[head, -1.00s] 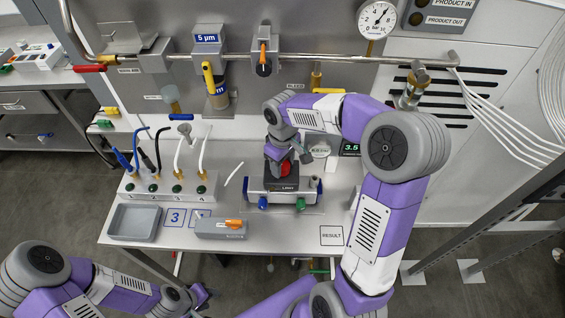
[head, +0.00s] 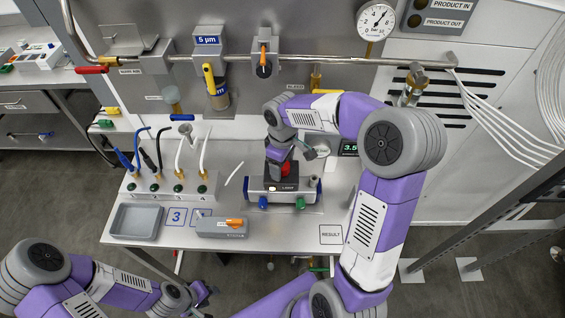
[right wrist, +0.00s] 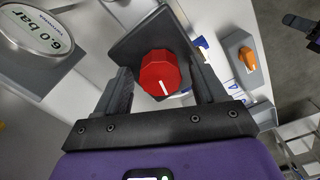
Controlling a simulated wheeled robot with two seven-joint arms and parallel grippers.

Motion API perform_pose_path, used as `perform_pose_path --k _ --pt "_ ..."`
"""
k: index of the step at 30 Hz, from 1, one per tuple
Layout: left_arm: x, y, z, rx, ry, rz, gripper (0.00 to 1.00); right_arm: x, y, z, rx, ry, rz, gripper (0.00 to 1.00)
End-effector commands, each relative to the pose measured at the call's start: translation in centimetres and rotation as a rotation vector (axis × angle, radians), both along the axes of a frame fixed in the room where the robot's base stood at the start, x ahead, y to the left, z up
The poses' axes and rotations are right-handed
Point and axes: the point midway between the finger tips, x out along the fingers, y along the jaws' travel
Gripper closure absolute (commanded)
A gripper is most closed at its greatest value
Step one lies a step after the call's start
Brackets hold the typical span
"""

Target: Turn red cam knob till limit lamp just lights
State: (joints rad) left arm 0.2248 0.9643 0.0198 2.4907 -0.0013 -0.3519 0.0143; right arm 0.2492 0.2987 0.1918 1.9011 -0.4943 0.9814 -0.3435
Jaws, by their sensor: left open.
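The red cam knob (right wrist: 160,74) with a white pointer line shows in the right wrist view, on a dark plate. In the head view a little red of the knob (head: 287,168) shows below my right gripper (head: 279,157). My right gripper's fingers stand on either side of the knob with narrow gaps, so it looks open around it. The limit lamp (head: 270,188), left of the LIMIT label on the grey cam unit (head: 308,194), shows a bright whitish spot. My left gripper (head: 201,293) is open and empty, low in front of the bench.
A grey box with an orange lever (head: 222,228), a grey tray (head: 136,222) and a switch block with cables (head: 168,189) stand on the left of the bench. A RESULT square (head: 331,235) lies bare at right. A pressure gauge (head: 376,19) is above.

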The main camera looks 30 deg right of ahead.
Motion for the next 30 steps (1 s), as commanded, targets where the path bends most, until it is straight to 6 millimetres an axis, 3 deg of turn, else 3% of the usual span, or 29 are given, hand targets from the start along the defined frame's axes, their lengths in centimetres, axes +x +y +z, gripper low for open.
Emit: perform_pose_path --k 10,21,30 --pt "0.0 0.0 0.1 0.0 0.0 0.0 0.57 0.0 0.0 0.4 -0.001 -0.001 -0.001 0.26" --pt "0.0 0.0 0.9 0.0 0.0 0.0 0.57 0.1 0.0 6.1 -0.001 -0.004 0.0 0.26" --pt "0.0 0.0 1.1 0.0 0.0 0.0 0.57 0.0 0.0 7.6 0.001 0.001 0.0 0.26"
